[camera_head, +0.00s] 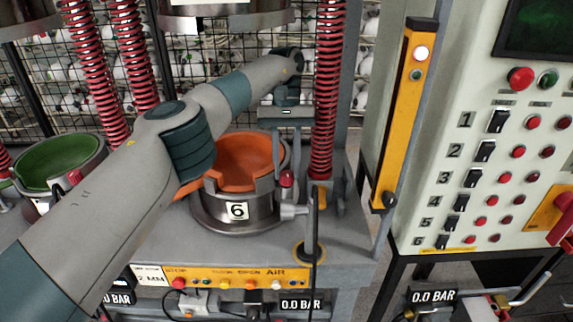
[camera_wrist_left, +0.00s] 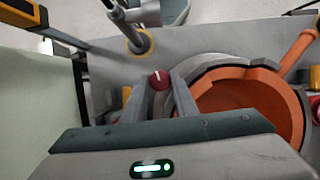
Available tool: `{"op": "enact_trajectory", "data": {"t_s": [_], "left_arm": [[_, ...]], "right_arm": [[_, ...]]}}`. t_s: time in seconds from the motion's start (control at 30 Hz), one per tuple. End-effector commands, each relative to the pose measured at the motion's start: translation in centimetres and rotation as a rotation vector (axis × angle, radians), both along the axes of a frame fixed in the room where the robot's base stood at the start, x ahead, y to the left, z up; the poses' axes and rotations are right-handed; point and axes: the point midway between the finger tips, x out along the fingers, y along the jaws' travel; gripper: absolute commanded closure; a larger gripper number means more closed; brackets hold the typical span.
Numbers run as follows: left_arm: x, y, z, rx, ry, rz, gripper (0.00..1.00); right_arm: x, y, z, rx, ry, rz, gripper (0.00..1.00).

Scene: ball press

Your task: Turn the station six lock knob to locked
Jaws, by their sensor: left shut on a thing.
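The station six lock knob is a small red knob (camera_head: 287,178) at the right rim of the metal pot marked 6 (camera_head: 230,215). In the left wrist view the red knob (camera_wrist_left: 160,78) has a short white mark pointing roughly up the picture. My left gripper (camera_head: 287,158) reaches down over the knob from above. Its two fingers (camera_wrist_left: 160,92) sit on either side of the knob and are shut on it. Part of the knob's side is hidden by the fingers. Any locked or unlocked label cannot be read. My right gripper is not in view.
An orange bowl-shaped lining (camera_head: 248,160) fills the pot beside my gripper. A red spring column (camera_head: 327,95) stands close right of the knob. A grey upright lever (camera_head: 310,225) stands in front. A control cabinet (camera_head: 480,130) is at right, and a green pot (camera_head: 58,162) at left.

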Motion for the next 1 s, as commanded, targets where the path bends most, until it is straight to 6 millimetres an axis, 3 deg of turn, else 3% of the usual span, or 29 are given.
{"op": "enact_trajectory", "data": {"t_s": [0.17,0.2,0.27,1.0], "left_arm": [[0.09,0.01,0.1,-0.001,-0.003,0.003,0.96],[0.09,0.0,0.11,-0.001,-0.004,0.003,0.67],[0.1,0.02,0.1,0.0,-0.004,0.002,0.55],[-0.06,-0.03,0.55,0.004,-0.002,0.006,0.55]], "right_arm": [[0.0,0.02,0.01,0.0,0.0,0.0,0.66],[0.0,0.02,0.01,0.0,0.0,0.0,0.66],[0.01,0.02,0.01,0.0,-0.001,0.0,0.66],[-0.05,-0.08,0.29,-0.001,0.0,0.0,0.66]]}}
